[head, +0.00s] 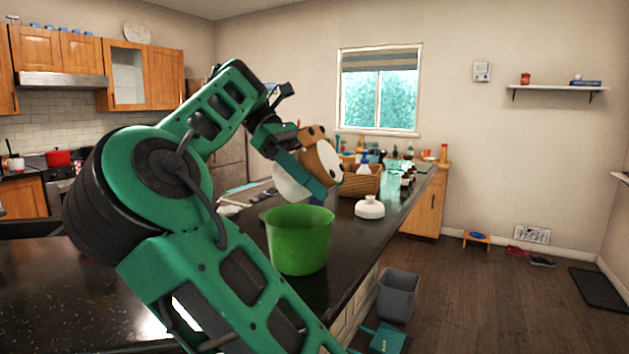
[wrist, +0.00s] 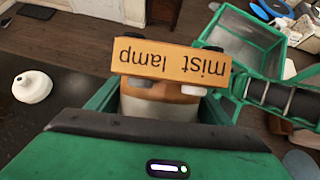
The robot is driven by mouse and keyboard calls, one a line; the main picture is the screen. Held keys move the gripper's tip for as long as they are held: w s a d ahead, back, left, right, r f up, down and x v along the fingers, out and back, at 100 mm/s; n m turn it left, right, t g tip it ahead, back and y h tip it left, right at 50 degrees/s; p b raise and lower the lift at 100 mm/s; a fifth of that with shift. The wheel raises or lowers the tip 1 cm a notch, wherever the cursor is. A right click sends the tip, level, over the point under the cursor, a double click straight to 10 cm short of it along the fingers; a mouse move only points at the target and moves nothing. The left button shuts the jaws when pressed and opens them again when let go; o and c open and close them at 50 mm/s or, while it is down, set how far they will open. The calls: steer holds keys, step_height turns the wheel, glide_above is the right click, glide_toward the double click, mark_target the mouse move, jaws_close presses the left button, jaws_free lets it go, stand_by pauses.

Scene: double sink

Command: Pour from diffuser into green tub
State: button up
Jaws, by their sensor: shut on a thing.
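The diffuser (head: 322,160) is a brown and white animal-faced body, held tilted in the air in the head view. The wrist view shows its orange "mist lamp" panel (wrist: 172,62), upside down, between my fingers. My gripper (head: 309,176) is shut on the diffuser, above the green tub. The green tub (head: 299,245) stands upright and open on the dark counter; its inside is mostly hidden. I cannot see any liquid leaving the diffuser.
A white lid-like piece (head: 370,207) sits on the counter right of the tub, and it also shows in the wrist view (wrist: 33,87). A wicker basket (head: 361,180) and several bottles stand farther back. A grey bin (head: 397,296) is on the floor beside the counter.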

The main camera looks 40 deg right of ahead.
mark_target(331, 160)
steer(key=shift+s+d+f+t+y, duration=0.15)
steer(key=shift+s+f+t+y, duration=0.15)
steer(key=shift+t, duration=0.35)
steer(key=shift+s+d+f+t+y, duration=0.15)
steer(key=shift+s+t+y, duration=0.15)
steer(key=shift+t, duration=0.4)
steer(key=shift+s+d+f+t+y, duration=0.15)
steer(key=shift+s+f+t+y, duration=0.2)
steer(key=shift+t, duration=0.3)
steer(key=shift+w+r, duration=0.1)
steer(key=shift+w, duration=0.05)
steer(key=shift+r+t+y, duration=0.55)
steer(key=shift+r+t, duration=0.15)
steer(key=shift+t, duration=0.2)
steer(key=shift+w, duration=0.1)
steer(key=shift+a+r+t+y, duration=0.1)
steer(key=shift+r+t+y, duration=0.85)
steer(key=shift+t, duration=0.65)
steer(key=shift+r+t+y, duration=0.85)
steer(key=shift+r+t, duration=0.3)
steer(key=shift+t, duration=0.65)
